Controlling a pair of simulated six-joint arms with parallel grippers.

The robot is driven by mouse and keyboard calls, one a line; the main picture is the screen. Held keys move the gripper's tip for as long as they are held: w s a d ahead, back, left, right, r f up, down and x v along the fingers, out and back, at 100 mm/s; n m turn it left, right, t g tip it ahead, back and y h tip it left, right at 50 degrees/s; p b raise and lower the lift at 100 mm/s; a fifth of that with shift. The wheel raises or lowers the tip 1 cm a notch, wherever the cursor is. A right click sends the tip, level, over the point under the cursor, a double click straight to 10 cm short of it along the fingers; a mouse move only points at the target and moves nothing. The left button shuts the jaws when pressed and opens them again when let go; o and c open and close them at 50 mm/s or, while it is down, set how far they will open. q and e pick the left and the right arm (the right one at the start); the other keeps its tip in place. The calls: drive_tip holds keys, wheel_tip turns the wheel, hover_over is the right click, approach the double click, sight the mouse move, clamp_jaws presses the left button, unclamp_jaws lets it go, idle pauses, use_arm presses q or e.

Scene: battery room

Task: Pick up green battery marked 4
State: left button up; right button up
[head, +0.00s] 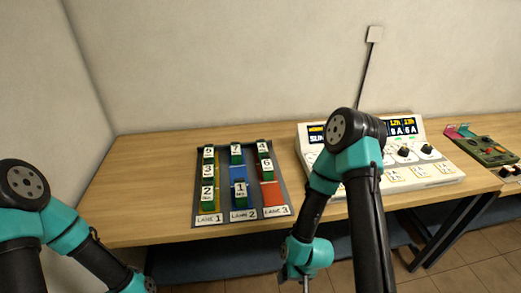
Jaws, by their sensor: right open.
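The green battery marked 4 (262,147) stands at the far end of the red lane 3 on the dark lane tray (223,186). The battery marked 6 (266,165) is just in front of it in the same lane. My right gripper (305,284) is at the bottom edge of the head view, in front of the table and well short of the battery. It is open and holds nothing that I can see; its fingertips are barely in view. My left arm shows at the lower left, but its gripper is out of view.
Other numbered batteries stand in yellow lane 1 (208,204) and blue lane 2 (238,214). A white console (437,165) with knobs is right of the tray, partly behind my right arm. A green device (485,150) lies further right. The wooden table (140,190) is clear at left.

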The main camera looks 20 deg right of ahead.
idle(0.3)
use_arm(q)
drive_tip(key=o, duration=0.6)
